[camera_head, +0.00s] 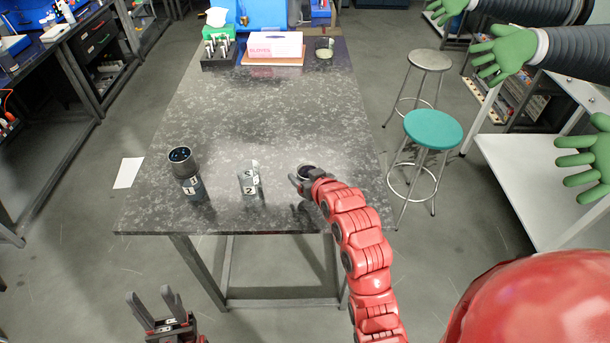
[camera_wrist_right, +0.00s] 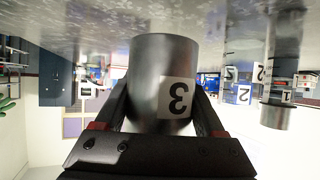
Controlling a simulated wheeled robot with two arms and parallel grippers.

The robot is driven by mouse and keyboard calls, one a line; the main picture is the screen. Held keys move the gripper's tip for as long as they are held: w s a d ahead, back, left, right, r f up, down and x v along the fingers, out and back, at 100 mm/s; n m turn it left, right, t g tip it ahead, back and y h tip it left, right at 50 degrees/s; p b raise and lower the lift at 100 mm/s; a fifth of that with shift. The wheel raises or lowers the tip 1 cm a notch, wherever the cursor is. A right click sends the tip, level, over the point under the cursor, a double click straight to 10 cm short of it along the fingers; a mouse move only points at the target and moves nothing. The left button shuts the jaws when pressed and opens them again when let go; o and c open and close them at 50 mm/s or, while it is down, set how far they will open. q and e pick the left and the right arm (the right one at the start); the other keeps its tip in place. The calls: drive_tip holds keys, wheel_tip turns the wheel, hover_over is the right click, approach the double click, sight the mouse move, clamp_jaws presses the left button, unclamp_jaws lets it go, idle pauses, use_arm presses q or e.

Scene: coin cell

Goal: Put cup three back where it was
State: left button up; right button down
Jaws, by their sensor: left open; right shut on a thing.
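Cup three (camera_wrist_right: 165,75), a grey metal cylinder marked 3, is between the fingers of my right gripper (camera_head: 298,183), which is shut on it. In the head view its dark round top (camera_head: 306,172) shows at the table's right front part; the arm hides most of the rest. I cannot tell whether its base touches the table. My left gripper (camera_head: 155,305) is open and empty, in front of the table and below its edge in the picture.
On the grey speckled table (camera_head: 270,120), cup two (camera_head: 250,177) stands mid-front. Left of it stands a dark, wider-topped cup (camera_head: 181,160) by a label 1. A rack (camera_head: 218,55), a white box (camera_head: 275,45) and a glass dish (camera_head: 324,48) are at the back. The table's middle is clear.

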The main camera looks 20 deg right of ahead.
sight(305, 176)
drive_tip(key=shift+w+d+p, duration=0.2)
drive_tip(key=shift+w+d, duration=0.05)
drive_tip(key=shift+w, duration=0.5)
drive_tip(key=shift+w+d+p, duration=0.15)
drive_tip(key=shift+w+d, duration=0.05)
drive_tip(key=shift+w, duration=0.5)
wheel_tip(305, 176, down, 3)
drive_tip(key=shift+f+p, duration=0.1)
drive_tip(key=shift+p, duration=0.95)
drive_tip(key=shift+f, duration=0.35)
unclamp_jaws()
drive_tip(key=shift+r, duration=0.1)
drive_tip(key=shift+s, duration=0.1)
